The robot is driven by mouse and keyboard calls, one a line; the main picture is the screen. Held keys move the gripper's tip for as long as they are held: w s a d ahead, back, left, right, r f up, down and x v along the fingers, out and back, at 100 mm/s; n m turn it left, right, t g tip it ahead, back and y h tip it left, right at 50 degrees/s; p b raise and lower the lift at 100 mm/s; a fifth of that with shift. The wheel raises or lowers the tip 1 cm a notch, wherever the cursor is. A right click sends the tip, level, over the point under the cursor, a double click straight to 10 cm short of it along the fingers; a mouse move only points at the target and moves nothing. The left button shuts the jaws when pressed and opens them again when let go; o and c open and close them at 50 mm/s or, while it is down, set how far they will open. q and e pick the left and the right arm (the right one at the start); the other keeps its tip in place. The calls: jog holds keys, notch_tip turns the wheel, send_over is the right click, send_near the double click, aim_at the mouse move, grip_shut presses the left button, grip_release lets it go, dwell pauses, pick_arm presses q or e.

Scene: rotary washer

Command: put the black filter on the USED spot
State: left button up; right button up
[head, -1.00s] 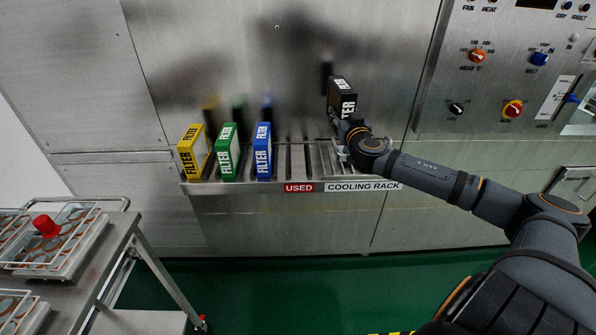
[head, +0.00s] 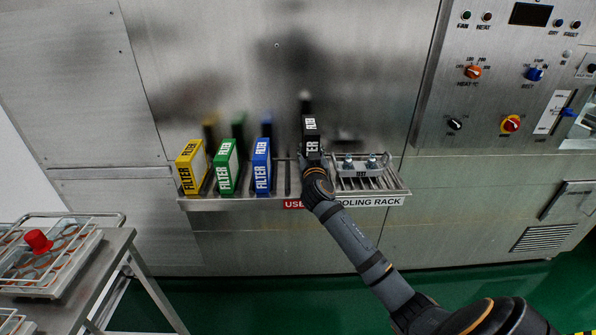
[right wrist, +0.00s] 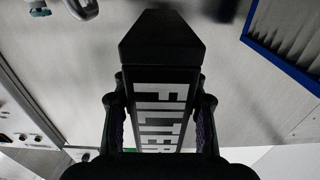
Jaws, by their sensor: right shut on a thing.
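The black filter (head: 311,135) is upright just above the shelf, behind the red USED label (head: 292,204), whose right part my arm hides. My right gripper (head: 314,163) is shut on the black filter from the front. In the right wrist view the black filter (right wrist: 163,85) stands between both fingers, with its FILTER lettering facing the camera. I cannot tell whether its lower edge touches the shelf. My left gripper is not in view.
Yellow (head: 191,168), green (head: 227,167) and blue (head: 262,166) filters stand in a row to the left on the shelf. The cooling rack (head: 372,184) with metal fittings lies to the right. A control panel (head: 520,75) is at upper right. A cart with a tray (head: 60,275) is at lower left.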

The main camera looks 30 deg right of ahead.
jog(key=w+f, duration=0.1)
jog(key=a+f, duration=0.1)
jog(key=f, duration=0.1)
jog(key=w+a+f, duration=0.1)
jog(key=shift+w+a+f, duration=0.1)
jog(key=shift+w+f, duration=0.1)
jog(key=shift+w, duration=0.1)
jog(key=f, duration=0.2)
jog(key=f+b, duration=0.1)
jog(key=f, duration=0.1)
jog(key=shift+w+a, duration=0.3)
jog(key=shift+s+f, duration=0.1)
jog(key=o, duration=1.3)
